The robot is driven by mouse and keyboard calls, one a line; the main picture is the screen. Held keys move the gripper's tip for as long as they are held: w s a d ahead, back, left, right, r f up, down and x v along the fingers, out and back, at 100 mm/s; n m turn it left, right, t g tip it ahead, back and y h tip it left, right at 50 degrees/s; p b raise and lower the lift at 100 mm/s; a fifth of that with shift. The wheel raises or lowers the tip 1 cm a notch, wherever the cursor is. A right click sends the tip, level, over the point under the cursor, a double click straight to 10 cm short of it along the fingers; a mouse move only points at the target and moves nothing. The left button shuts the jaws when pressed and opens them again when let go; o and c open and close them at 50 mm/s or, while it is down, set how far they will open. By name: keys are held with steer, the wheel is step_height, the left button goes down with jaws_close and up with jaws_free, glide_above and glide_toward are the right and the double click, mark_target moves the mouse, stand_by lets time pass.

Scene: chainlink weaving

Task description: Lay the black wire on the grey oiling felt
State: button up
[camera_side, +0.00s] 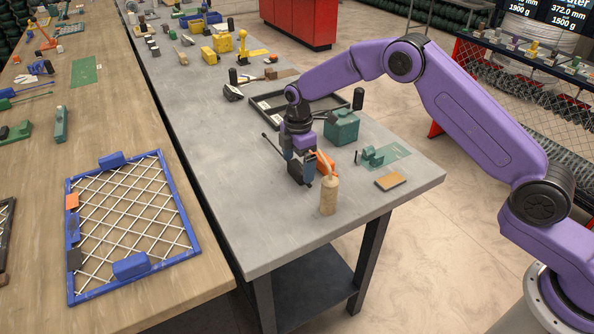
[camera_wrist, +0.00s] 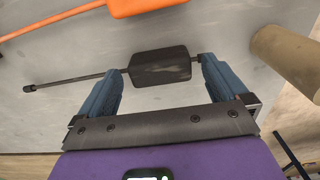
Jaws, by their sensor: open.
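The black wire (camera_wrist: 75,80), a thin dark rod with a flat black block (camera_wrist: 160,68) on it, lies on the grey bench top. In the side view its thin end (camera_side: 271,144) sticks out left of my gripper. My gripper (camera_side: 302,181) is low over the bench, pointing down. In the wrist view my gripper (camera_wrist: 162,65) is open, with one blue finger near each end of the block. I cannot tell whether the fingers touch it. I cannot pick out the grey oiling felt with certainty in either view.
An orange-blocked wire (camera_wrist: 145,7) lies close beside the black one. A tan bottle (camera_side: 329,195) stands just right of my gripper. A green canister (camera_side: 342,128), a black frame (camera_side: 265,106) and a tan-topped pad (camera_side: 391,181) are nearby. The bench's front left is clear.

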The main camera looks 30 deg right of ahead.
mark_target(298, 166)
steer(key=c, duration=1.1)
step_height(298, 166, up, 22)
steer(key=f, duration=0.1)
steer(key=shift+c, duration=0.2)
steer(key=s+d+m, duration=0.2)
steer(key=d+m, duration=1.8)
steer(key=m, duration=0.6)
steer(key=s+d+m, duration=0.6)
steer(key=d+m, duration=0.1)
steer(key=m, duration=0.7)
steer(key=s+d+m, duration=0.6)
steer(key=d+m, duration=0.2)
steer(key=m, duration=0.6)
step_height(298, 166, down, 12)
steer(key=shift+s+a, duration=0.1)
